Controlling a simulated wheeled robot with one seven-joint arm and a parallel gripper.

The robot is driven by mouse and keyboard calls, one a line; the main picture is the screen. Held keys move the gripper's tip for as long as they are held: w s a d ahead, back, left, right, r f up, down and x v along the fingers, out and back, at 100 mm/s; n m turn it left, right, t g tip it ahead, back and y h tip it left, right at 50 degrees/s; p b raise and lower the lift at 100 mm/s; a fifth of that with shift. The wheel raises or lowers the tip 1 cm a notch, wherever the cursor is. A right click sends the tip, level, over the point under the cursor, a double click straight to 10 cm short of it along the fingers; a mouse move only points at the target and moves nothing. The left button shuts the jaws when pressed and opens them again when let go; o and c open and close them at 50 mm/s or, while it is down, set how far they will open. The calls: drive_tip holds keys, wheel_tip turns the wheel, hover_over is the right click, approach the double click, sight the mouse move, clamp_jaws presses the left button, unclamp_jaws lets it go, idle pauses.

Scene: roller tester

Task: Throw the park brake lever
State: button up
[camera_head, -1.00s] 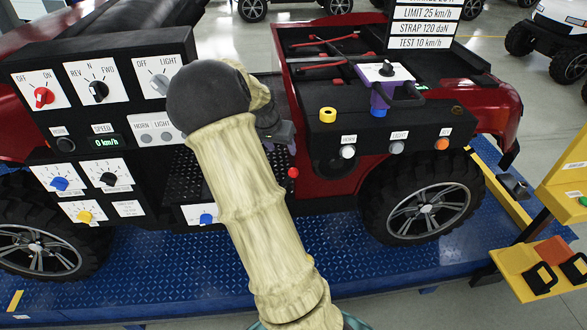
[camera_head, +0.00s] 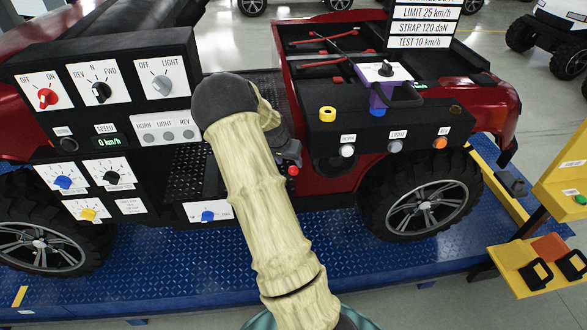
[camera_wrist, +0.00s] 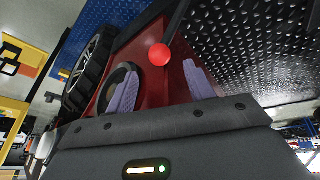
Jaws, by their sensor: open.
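A lever with a red ball knob (camera_wrist: 160,54) and a dark shaft shows in the wrist view. No label on it can be read. In the head view the red knob (camera_head: 293,171) shows just right of my wrist, beside the dark tread plate. My gripper (camera_wrist: 161,88) is open, with its two purple fingers apart. In the wrist view the knob appears between and slightly beyond the fingertips, with a visible gap to each finger. I cannot tell the depth between them. In the head view my arm hides most of the gripper.
A black control panel (camera_head: 120,130) with knobs stands left of my arm, its speed display reading 0 km/h. The red vehicle (camera_head: 345,172) stands on a blue platform (camera_head: 180,270).

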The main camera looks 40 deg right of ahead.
sight(292, 168)
drive_tip(key=p+x, duration=0.2)
drive_tip(key=x, duration=0.6)
drive_tip(key=shift+r, duration=0.1)
